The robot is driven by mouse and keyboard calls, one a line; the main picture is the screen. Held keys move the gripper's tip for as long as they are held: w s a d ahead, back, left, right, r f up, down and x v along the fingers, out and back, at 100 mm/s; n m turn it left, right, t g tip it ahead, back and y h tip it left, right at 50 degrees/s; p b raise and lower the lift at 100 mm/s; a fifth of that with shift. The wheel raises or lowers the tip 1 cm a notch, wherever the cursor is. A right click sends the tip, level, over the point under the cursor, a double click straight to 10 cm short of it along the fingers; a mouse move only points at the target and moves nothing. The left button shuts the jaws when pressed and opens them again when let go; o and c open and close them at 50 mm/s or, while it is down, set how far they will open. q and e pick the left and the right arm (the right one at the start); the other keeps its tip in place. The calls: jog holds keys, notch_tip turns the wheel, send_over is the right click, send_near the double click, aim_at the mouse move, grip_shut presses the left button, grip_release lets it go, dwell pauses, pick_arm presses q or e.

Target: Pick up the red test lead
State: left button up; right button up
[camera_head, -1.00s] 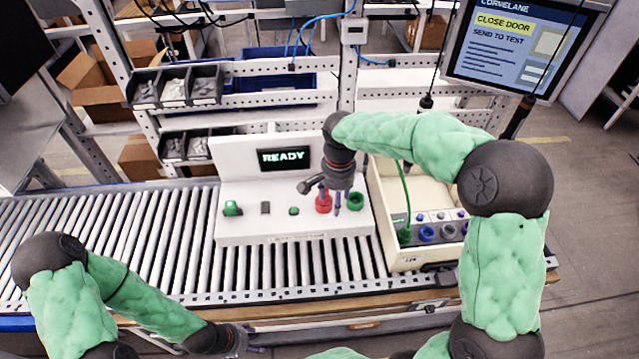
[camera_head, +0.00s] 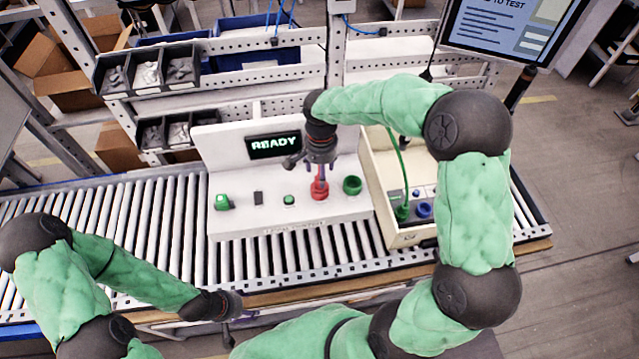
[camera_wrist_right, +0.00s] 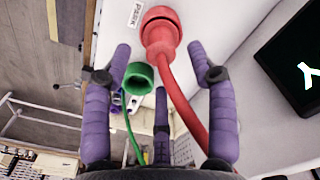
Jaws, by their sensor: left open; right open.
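The red test lead (camera_head: 320,188) stands in the front ledge of the white test fixture (camera_head: 275,222), partly covered by my right gripper. In the right wrist view its red plug (camera_wrist_right: 160,33) sits on the white surface, and its cable bends down past the fingers. My right gripper (camera_head: 322,172) is open above the lead. In the wrist view its purple fingers (camera_wrist_right: 160,50) stand apart on both sides of the plug and cable, with no visible grip. My left gripper (camera_head: 238,304) is open and empty near the conveyor's front edge.
A green socket (camera_head: 352,185) is right of the red lead. A cream box (camera_head: 407,237) with a green lead (camera_head: 402,212) and blue sockets stands further right. The fixture's screen (camera_head: 273,146) reads READY. Conveyor rollers (camera_head: 140,225) at left are clear.

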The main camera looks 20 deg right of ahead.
jog(key=shift+a+f+p, duration=0.1)
jog(key=shift+f+p, duration=0.4)
jog(key=shift+f, duration=2.1)
grip_shut()
